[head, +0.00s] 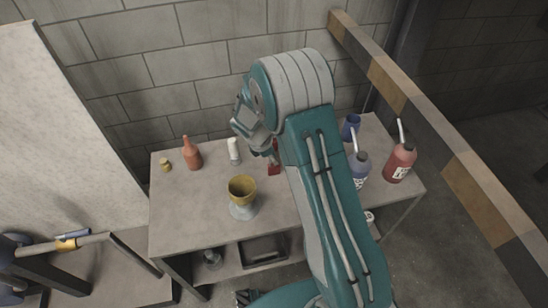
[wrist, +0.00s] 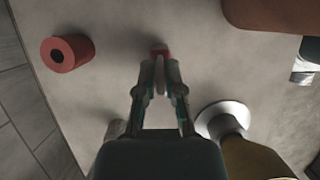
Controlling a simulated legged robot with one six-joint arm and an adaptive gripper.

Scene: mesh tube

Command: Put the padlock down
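The padlock has a small red body, seen in the head view (head: 274,170) just below my gripper (head: 268,153). In the wrist view the red padlock (wrist: 159,50) shows just past the fingertips, with a pale part between them that looks like its shackle. My gripper's fingers (wrist: 166,72) come close together there and appear shut on it. The padlock is over the grey tabletop (head: 190,215), behind and to the right of the yellow goblet (head: 242,190). I cannot tell whether it touches the surface. My arm hides part of the table.
An orange bottle (head: 192,155), a small yellow item (head: 165,164) and a white bottle (head: 234,150) stand at the back left. A red hollow cylinder (wrist: 67,53) is near the wall. The table's front left is clear.

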